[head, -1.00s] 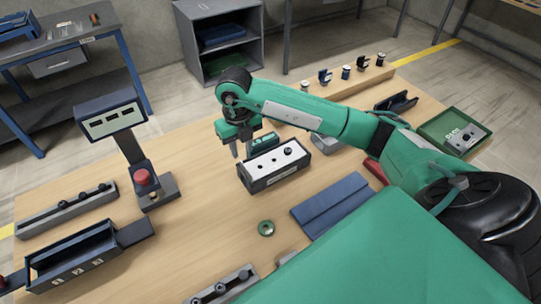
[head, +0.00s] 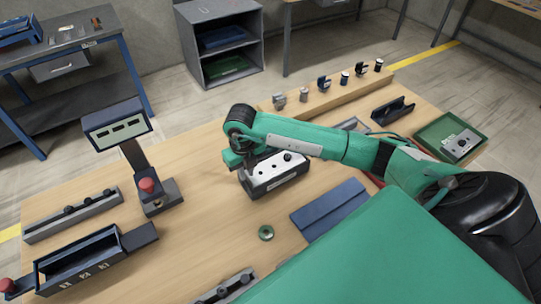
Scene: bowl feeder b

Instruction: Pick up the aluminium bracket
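I cannot tell for sure which item is the aluminium bracket. A silver plate with a dark round spot (head: 459,143) lies in the green tray (head: 428,141) at the far right. A grey metal piece (head: 352,124) shows partly behind my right forearm. My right gripper (head: 238,160) is at the left end of a white-topped block with dark sides (head: 278,172). Its fingertips are mostly hidden, so I cannot tell whether it is open or touching the block. My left gripper is not in view.
Several small parts stand on a wooden ledge (head: 334,94). A dark channel (head: 393,109) is near the tray. A display stand (head: 117,127) stands left; bare wood lies around the ring.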

